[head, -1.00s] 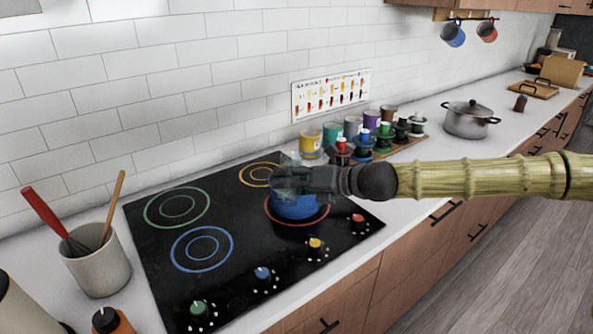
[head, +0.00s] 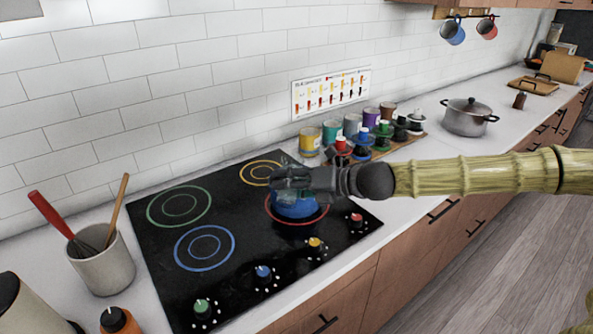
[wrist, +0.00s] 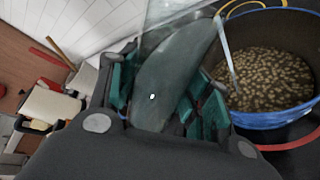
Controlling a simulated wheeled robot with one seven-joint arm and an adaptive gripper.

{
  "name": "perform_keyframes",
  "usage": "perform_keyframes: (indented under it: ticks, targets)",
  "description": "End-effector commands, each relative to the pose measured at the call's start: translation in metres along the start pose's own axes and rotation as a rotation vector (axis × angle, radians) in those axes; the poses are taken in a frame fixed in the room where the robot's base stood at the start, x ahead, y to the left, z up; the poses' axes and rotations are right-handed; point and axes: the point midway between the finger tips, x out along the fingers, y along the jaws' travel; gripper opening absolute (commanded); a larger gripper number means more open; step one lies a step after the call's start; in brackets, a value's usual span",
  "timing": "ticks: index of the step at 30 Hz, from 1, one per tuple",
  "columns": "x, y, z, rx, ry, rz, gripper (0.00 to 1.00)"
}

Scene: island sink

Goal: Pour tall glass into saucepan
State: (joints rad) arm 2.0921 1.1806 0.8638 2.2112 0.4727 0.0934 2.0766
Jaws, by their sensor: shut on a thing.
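The blue saucepan (head: 292,208) sits on the red-ringed front right burner. In the wrist view the saucepan (wrist: 268,120) is at the right and holds many small brown pieces. My gripper (head: 289,178) is directly above the saucepan in the head view. In the wrist view my gripper (wrist: 165,92) is shut on the clear tall glass (wrist: 180,62), which lies between the teal finger pads. The glass looks tilted, its upper end near the saucepan's rim. Its contents and mouth are hard to make out. My fingers partly cover the saucepan in the head view.
The black cooktop (head: 225,210) has knobs along its front. A rack of colored jars (head: 372,140) stands behind right, with a lidded steel pot (head: 468,120) beyond. A utensil crock (head: 103,262) is at the left. The counter between rack and pot is clear.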

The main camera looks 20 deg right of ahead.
Motion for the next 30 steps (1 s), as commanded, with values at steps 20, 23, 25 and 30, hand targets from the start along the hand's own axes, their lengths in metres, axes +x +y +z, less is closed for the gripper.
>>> perform_keyframes:
  ticks: [20, 23, 25, 30]
  targets:
    - [0.0000, 0.0003, -0.0009, 0.074, 0.032, 0.000, 0.20]
    - [0.0001, 0.0001, -0.0013, 0.086, 0.037, 0.000, 0.20]
    - [0.0001, -0.0002, -0.0015, 0.093, 0.040, 0.000, 0.20]
    - [0.0003, -0.0007, -0.0019, 0.112, 0.048, -0.001, 0.20]
